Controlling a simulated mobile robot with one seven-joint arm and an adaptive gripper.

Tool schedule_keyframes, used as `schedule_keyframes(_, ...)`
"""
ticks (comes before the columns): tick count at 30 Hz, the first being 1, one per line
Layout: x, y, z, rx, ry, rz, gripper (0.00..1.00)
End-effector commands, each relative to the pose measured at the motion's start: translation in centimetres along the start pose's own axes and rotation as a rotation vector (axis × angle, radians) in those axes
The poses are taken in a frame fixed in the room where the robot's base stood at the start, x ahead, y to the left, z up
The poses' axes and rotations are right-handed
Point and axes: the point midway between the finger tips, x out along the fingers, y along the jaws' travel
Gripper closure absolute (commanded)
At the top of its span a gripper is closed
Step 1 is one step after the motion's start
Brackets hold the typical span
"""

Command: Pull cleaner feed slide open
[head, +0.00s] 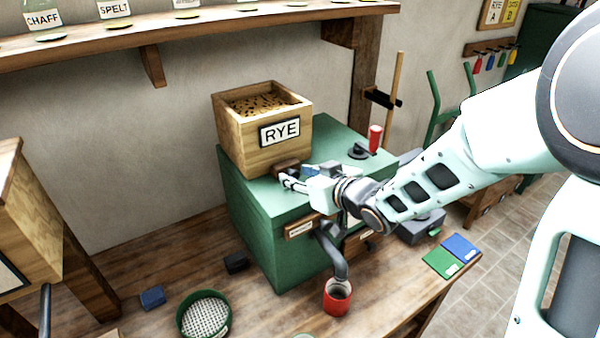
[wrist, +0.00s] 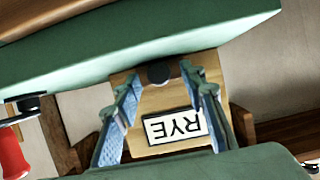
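The green cleaner (head: 262,225) stands on the wooden bench, with a wooden hopper labelled RYE (head: 238,130) on top. A dark brown part, which looks like the feed slide (head: 287,166), shows low at the hopper's front. In the wrist view, a round dark knob (wrist: 158,73) sits at the edge of the hopper's wooden front, near the upside-down RYE label (wrist: 178,127). My gripper (head: 289,181) is at the hopper's lower front. Its fingers are spread in the wrist view, with the knob between the tips; I see no contact. The gripper partly hides the slide in the head view.
A red cup (head: 338,297) stands under the cleaner's grey spout (head: 332,250). A red-handled part (head: 375,138) rises from the cleaner's top. A green sieve (head: 204,314) and small dark blocks lie on the bench at left. A shelf with jars runs above.

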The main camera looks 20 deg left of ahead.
Motion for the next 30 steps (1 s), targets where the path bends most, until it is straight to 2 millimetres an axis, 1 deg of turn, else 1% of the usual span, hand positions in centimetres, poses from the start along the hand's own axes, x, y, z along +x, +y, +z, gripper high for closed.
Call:
schedule_keyframes(1, 0.44, -0.02, 0.07, 0.001, -0.001, -0.001, 0.62)
schedule_keyframes(5, 1.03, -0.03, 0.03, 0.0, 0.0, 0.0, 0.62)
schedule_keyframes(14, 1.14, 0.01, 0.04, 0.0, -0.001, 0.001, 0.62)
schedule_keyframes(24, 1.12, 0.02, 0.03, 0.0, 0.0, 0.001, 0.99)
schedule_keyframes(30, 1.11, 0.03, 0.03, 0.0, 0.0, 0.001, 1.0)
